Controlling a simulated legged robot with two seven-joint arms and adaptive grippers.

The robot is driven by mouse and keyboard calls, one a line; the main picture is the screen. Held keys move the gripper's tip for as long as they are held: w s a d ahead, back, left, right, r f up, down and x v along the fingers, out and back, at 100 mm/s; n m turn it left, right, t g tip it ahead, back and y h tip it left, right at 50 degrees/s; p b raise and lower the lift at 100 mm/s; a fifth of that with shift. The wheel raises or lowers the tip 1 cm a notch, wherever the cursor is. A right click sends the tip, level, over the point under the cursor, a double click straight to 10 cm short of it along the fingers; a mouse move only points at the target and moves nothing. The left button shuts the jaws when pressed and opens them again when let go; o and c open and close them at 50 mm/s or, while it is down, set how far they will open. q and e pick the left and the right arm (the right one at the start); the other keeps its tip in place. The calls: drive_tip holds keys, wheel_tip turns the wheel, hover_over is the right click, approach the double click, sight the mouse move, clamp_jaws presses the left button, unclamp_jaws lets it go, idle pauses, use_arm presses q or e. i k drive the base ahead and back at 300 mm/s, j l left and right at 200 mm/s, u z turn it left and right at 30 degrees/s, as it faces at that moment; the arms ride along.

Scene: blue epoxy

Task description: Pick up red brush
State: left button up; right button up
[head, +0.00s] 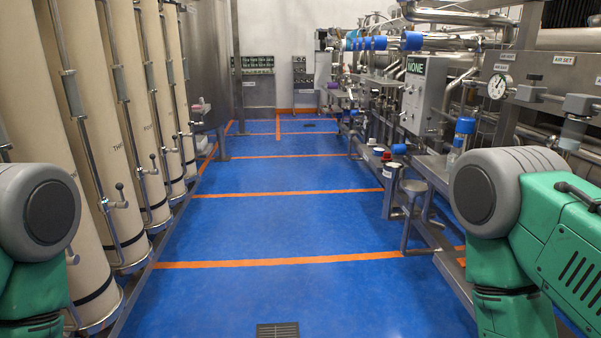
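I cannot make out a red brush in the head view. A small red object (386,156) shows low along the right-hand equipment, too small to identify. Green and grey parts of my own arms stand at the left and right edges. Neither gripper shows in the head view, so what they hold is hidden.
The blue floor (290,225) with orange lines is clear down the middle. Tall cream cylinders (85,150) line the left. Steel piping and a grey box (424,90) line the right, with a metal stand (412,205) at the aisle's edge. A floor drain (277,330) lies in front.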

sight(386, 155)
drive_tip(key=i, duration=4.5)
drive_tip(key=i+j+z, duration=0.1)
drive_tip(key=i, duration=1.45)
drive_tip(key=z, duration=0.45)
drive_tip(key=i+z, duration=0.15)
drive_tip(key=z, duration=0.35)
drive_tip(key=j+z, duration=0.15)
drive_tip(key=z, duration=0.3)
drive_tip(key=i+j+z, duration=0.1)
drive_tip(key=z, duration=0.4)
